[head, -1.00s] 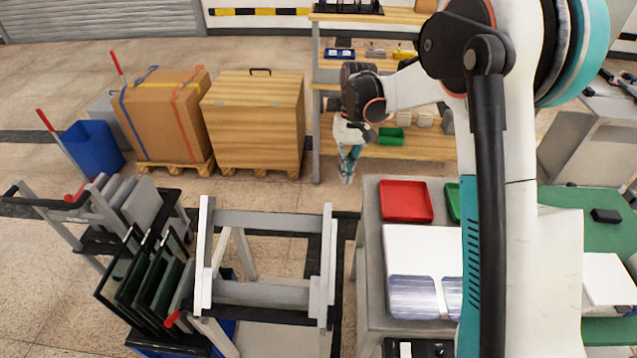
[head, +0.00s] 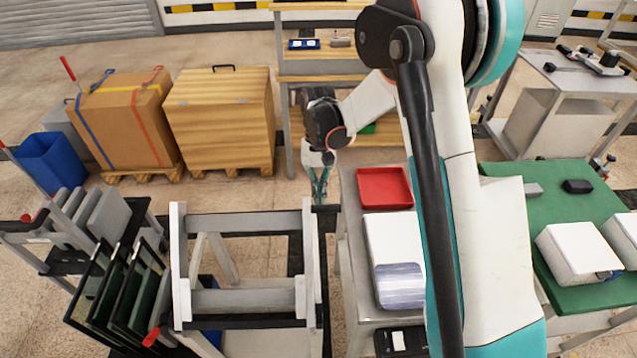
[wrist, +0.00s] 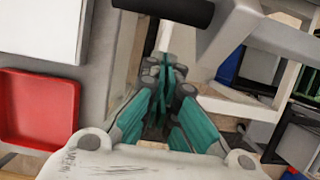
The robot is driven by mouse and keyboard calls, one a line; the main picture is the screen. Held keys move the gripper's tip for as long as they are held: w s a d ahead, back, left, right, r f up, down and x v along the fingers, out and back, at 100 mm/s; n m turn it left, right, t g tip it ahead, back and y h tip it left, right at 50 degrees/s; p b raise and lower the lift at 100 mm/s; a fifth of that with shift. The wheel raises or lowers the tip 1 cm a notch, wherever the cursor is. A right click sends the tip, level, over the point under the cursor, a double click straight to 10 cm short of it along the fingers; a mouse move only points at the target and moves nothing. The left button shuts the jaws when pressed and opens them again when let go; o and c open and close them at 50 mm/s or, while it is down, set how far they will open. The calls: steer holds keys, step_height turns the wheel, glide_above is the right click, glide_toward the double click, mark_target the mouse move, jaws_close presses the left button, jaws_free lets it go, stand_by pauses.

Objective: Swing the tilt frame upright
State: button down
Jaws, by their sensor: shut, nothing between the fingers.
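The tilt frame appears to be the grey-white frame (head: 245,301) at the lower middle of the head view. It has two side posts and cross rails, with its lower part cut off by the picture edge. Pale beams (wrist: 275,40), probably of this frame, show at the right of the wrist view.
A grey bench with a red tray (head: 384,187) and a white block stands right of the frame. A cart with dark panels (head: 120,295) stands close on its left. Crates (head: 222,120) and a shelf (head: 285,125) stand behind. A green-topped table (head: 560,215) is at right.

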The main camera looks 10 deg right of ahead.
steer(key=shift+s+a+r, duration=0.1)
steer(key=shift+s+r, duration=0.8)
steer(key=shift+s, duration=0.25)
steer(key=shift+r, duration=0.1)
